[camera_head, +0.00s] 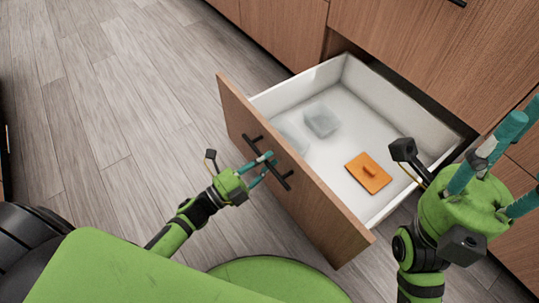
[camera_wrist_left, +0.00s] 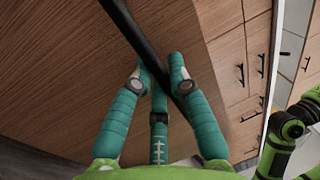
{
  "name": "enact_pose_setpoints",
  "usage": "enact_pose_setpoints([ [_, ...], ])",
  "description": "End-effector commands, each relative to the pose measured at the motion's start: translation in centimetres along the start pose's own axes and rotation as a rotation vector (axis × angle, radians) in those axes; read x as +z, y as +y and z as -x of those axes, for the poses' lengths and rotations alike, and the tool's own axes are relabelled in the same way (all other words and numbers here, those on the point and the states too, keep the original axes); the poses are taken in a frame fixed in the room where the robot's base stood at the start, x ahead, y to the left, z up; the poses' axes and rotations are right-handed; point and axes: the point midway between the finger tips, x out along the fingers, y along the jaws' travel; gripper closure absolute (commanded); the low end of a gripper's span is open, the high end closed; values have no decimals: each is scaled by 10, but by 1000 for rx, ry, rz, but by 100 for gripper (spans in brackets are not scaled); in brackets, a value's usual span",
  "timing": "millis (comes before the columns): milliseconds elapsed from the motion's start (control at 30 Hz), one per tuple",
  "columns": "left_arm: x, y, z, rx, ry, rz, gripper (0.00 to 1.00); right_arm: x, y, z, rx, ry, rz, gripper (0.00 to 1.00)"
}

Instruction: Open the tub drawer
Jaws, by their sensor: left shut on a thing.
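The tub drawer (camera_head: 290,180) has a wooden front and a white inside, and it stands pulled well out of the cabinet. Its black bar handle (camera_head: 281,177) is on the front; it also crosses the left wrist view (camera_wrist_left: 128,28). My left gripper (camera_head: 266,162) is shut on the handle, its teal fingers around the bar; they show close up in the left wrist view (camera_wrist_left: 163,75). My right gripper (camera_head: 502,165) is open and empty, with fingers spread, over the drawer's right side.
An orange lid-like piece (camera_head: 368,173) with a small knob lies in the drawer. A translucent block (camera_head: 321,120) lies behind it, and another pale clear item (camera_head: 292,138) is near the front panel. Wooden cabinet fronts (camera_head: 430,45) surround the opening. The plank floor (camera_head: 110,110) at left is clear.

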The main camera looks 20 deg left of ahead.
Motion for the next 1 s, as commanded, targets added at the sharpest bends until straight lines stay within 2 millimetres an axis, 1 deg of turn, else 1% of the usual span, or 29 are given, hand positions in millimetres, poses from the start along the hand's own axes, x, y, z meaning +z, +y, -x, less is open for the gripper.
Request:
enact_pose_setpoints([
  [300,1,-1,0,-2,-1,-1,100,0,0,0,0,-2,-1,60],
  [333,1,-1,0,-2,-1,-1,78,0,0,0,0,-2,-1,60],
  [367,1,-1,0,-2,-1,-1,66,0,0,0,0,-2,-1,60],
  [400,1,-1,0,-2,-1,-1,57,0,0,0,0,-2,-1,60],
  [767,0,0,3,0,-1,0,57,1,0,0,-1,-1,1,60],
  [867,0,1,13,3,-2,1,57,1,0,0,-1,-1,1,60],
  [967,0,1,30,5,-2,2,57,1,0,0,-1,-1,1,60],
  [1000,0,1,39,5,-1,2,57,1,0,0,-1,-1,1,60],
])
